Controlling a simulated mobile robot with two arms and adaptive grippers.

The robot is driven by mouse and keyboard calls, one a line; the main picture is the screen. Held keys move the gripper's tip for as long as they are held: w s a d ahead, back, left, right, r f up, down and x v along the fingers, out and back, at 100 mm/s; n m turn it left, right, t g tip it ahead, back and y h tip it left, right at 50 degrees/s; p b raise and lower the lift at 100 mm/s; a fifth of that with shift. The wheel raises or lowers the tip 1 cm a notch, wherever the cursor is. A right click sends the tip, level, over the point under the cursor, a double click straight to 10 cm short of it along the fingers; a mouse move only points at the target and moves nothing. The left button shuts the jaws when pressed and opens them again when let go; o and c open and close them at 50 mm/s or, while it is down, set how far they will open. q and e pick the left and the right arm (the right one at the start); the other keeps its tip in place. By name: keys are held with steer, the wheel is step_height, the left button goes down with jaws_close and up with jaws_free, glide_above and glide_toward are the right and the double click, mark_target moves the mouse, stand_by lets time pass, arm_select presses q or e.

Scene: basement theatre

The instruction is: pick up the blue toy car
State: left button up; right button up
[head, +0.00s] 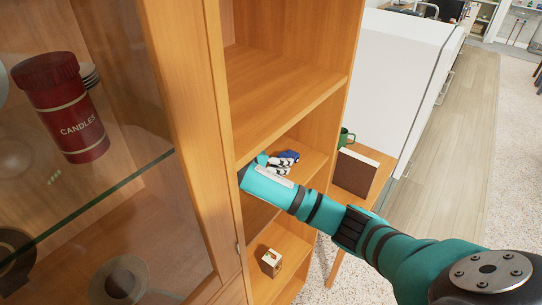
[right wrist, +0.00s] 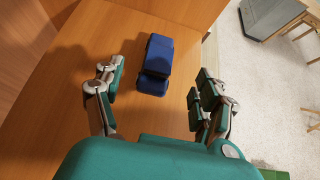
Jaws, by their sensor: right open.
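The blue toy car (right wrist: 156,62) sits on a wooden shelf (right wrist: 95,42) in the right wrist view. In the head view a small bit of the blue car (head: 290,154) shows just past my right gripper (head: 282,163), inside the middle compartment of the open shelf. In the right wrist view my right gripper (right wrist: 157,80) is open, with one finger to the left of the car and one to the right. The car lies ahead, roughly between the fingertips, with a gap on both sides. My left gripper is not in view.
A small wooden box (head: 271,262) stands on the compartment below. A glass-fronted cabinet with a red candle jar (head: 62,105) is at the left. A green mug (head: 346,137) and a brown box (head: 355,173) stand on a table just right of the shelf.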

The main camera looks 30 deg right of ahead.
mark_target(284, 156)
steer(key=shift+w+f, duration=0.1)
steer(key=shift+w, duration=0.25)
steer(key=shift+w+d+f, duration=0.1)
steer(key=shift+w+d, duration=0.05)
steer(key=shift+d, duration=0.05)
steer(key=d+p, duration=0.2)
steer(key=d+f+p, duration=0.1)
steer(key=d, duration=0.1)
steer(key=shift+w+f, duration=0.1)
steer(key=shift+w, duration=0.15)
steer(key=shift+x, duration=1.1)
steer(key=shift+w+f, duration=0.25)
steer(key=shift+f, duration=0.15)
steer(key=shift+c, duration=0.6)
steer(key=c, duration=1.1)
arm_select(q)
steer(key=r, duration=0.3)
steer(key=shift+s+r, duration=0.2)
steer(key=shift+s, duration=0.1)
arm_select(e)
steer(key=shift+c, duration=0.6)
